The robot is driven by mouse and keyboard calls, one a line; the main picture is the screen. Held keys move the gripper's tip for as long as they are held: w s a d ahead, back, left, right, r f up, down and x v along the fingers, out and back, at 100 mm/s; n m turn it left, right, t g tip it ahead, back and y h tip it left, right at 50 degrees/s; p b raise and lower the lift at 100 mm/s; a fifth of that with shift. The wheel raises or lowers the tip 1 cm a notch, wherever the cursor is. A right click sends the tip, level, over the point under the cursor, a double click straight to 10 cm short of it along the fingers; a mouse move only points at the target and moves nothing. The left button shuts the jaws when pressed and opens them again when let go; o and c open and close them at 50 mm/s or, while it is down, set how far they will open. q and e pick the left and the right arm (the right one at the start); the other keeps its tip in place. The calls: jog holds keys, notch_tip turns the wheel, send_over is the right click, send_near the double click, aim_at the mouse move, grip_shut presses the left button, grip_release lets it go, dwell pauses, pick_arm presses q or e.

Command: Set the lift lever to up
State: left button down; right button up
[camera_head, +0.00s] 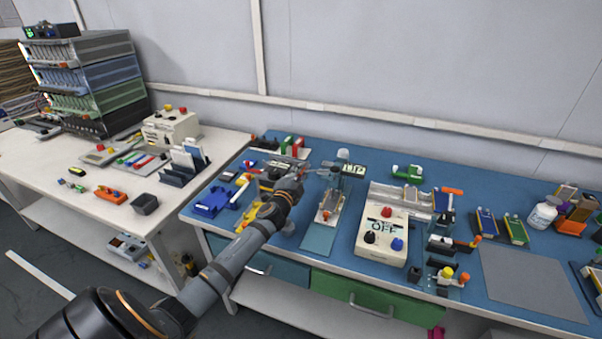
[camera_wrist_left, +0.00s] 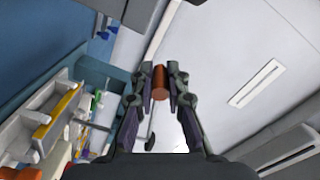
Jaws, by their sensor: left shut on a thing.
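The lift stand (camera_head: 333,198) is on the blue bench in the head view, with a clear-topped post and a dark sign (camera_head: 353,170) reading "UP". My left gripper (camera_head: 322,171) reaches in from the left beside the top of this post. In the left wrist view, my left gripper (camera_wrist_left: 159,84) is shut on a red-orange cylindrical lever handle (camera_wrist_left: 160,80), one finger on each side. The lever's arm is mostly hidden behind the gripper in the head view, so its exact angle is hard to tell. My right gripper is not in view.
A beige box (camera_head: 382,246) with an "OFF" display and several knobs stands to the right of the stand. A blue tray (camera_head: 212,202) lies left of my arm. A grey mat (camera_head: 532,283) is clear at the right. A white table (camera_head: 75,193) adjoins on the left.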

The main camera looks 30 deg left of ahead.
pick_arm(q)
notch_tip(320, 180, up, 3)
jog(key=m+p, duration=0.3)
jog(key=shift+a+m, duration=0.15)
jog(key=shift+m, duration=0.25)
jog(key=shift+d+r+m+p, duration=0.15)
jog(key=shift+r+m+p, duration=0.4)
jog(key=shift+m+p, duration=0.3)
jog(key=shift+d+r+m+p, duration=0.1)
jog(key=shift+r+m+p, duration=0.4)
jog(key=shift+m+p, duration=0.35)
jog(key=c, duration=1.3)
grip_release()
jog(key=shift+c, duration=0.2)
jog(key=shift+f, duration=0.1)
